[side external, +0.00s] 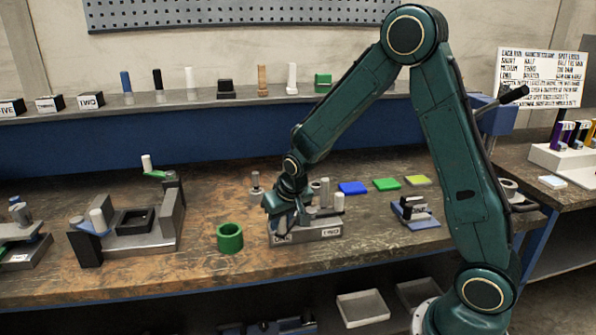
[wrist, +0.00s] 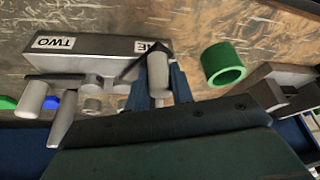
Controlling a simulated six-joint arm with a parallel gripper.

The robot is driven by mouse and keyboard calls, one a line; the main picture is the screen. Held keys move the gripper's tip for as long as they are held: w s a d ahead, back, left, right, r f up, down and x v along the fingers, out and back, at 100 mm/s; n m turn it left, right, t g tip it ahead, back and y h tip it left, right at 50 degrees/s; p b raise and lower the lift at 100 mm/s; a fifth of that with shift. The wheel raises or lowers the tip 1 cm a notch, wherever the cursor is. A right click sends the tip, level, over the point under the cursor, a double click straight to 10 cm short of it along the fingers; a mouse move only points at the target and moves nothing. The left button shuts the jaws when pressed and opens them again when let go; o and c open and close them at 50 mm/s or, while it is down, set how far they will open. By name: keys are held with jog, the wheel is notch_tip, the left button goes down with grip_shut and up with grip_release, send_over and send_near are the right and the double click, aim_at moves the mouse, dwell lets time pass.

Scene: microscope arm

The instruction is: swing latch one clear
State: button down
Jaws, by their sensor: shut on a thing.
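A grey latch block (side external: 305,236) stands on the bench in the side view, with labels reading ONE and TWO on its front. It also shows upside down in the wrist view (wrist: 95,47), where the ONE label is partly covered. My gripper (side external: 297,217) is down at the ONE end. In the wrist view its blue fingers (wrist: 157,82) are on both sides of a grey upright peg (wrist: 157,72), shut on it. A dark bar beside the peg crosses the ONE label. At the TWO end a pale peg (side external: 339,202) stands free. My gripper hides part of latch one.
A green ring (side external: 230,238) stands close to the block's left. A grey fixture (side external: 140,235) with a dark pocket is farther left. Blue (side external: 353,188), green (side external: 386,184) and yellow (side external: 418,181) pads lie behind right. A small blue-based holder (side external: 414,214) stands right. Front bench is clear.

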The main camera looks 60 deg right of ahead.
jog(key=c, duration=1.2)
grip_release()
jog(key=shift+r, duration=0.15)
jog(key=v, duration=1.3)
jog(key=shift+s+r, duration=0.2)
jog(key=shift+r, duration=0.05)
